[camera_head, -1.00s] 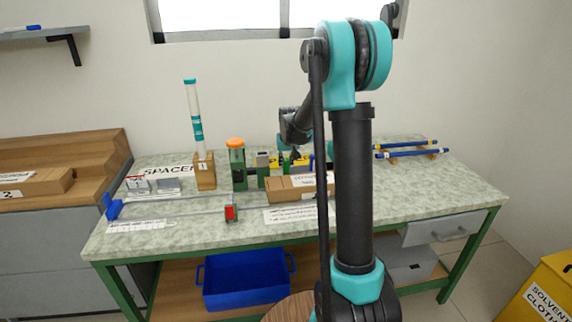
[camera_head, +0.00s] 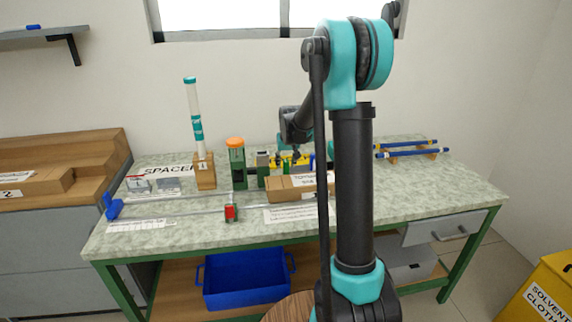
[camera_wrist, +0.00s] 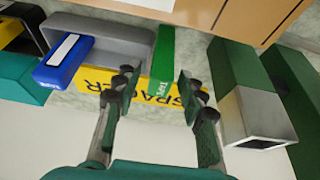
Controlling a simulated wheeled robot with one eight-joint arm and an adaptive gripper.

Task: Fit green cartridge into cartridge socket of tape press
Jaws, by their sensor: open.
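In the wrist view my gripper (camera_wrist: 158,82) is open, with bare space between its two fingers. A narrow green piece with white lettering (camera_wrist: 163,58), which looks like the green cartridge, shows just beyond the fingertips and between them. I cannot tell how far below the fingers it is. To the right is a green body ending in a grey square opening (camera_wrist: 258,142); it may be part of the tape press. In the head view my gripper (camera_head: 297,154) is small and partly hidden above the back of the bench, near a green block with a grey top (camera_head: 262,165).
A blue block (camera_wrist: 64,60) sits by a grey holder (camera_wrist: 115,36), left of the fingers. On the bench stand an orange-capped green post (camera_head: 237,165), a wooden box (camera_head: 285,189) and a tall white tube (camera_head: 193,115). The bench's front right is clear.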

